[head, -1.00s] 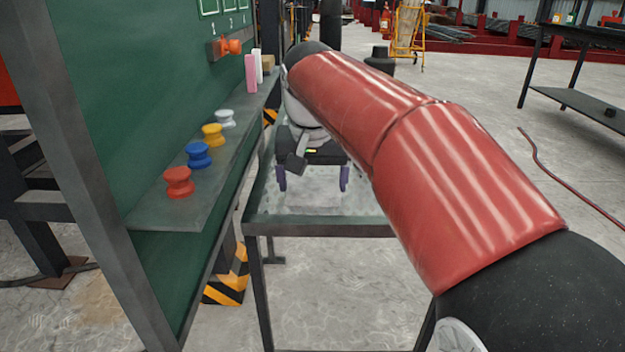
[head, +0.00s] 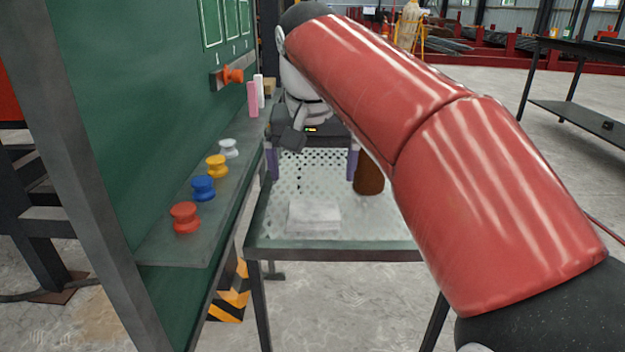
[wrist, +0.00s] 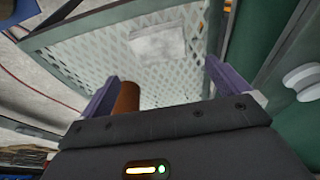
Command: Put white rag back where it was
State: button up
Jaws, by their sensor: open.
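The white rag (head: 314,216) lies flat, as a folded rectangle, on the perforated top of the metal table (head: 330,243), near its front edge. It also shows in the wrist view (wrist: 165,43), on the mesh-like surface. My gripper (head: 312,164) is open, with its two purple fingers spread apart. It is above the table and behind the rag in the head view, apart from it. In the wrist view nothing is held between the fingers (wrist: 162,72).
A brown cylinder (head: 369,180) stands on the table by the right finger. Left, a green board's shelf holds red (head: 185,217), blue (head: 203,188), yellow (head: 217,166) and white (head: 229,148) spools, plus a pink block (head: 252,99). An orange knob (head: 233,75) juts from the board.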

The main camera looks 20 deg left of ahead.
jog(key=s+d+f+m, duration=0.1)
jog(key=s+d, duration=0.2)
jog(key=d, duration=1.4)
jog(key=s+d+f+m+t, duration=0.1)
jog(key=s+d+f+t, duration=0.1)
jog(key=s+d+f, duration=1)
notch_tip(320, 180, down, 4)
jog(key=shift+s+f+m+h, duration=0.1)
jog(key=shift+s+m+h, duration=0.25)
jog(key=shift+s, duration=0.9)
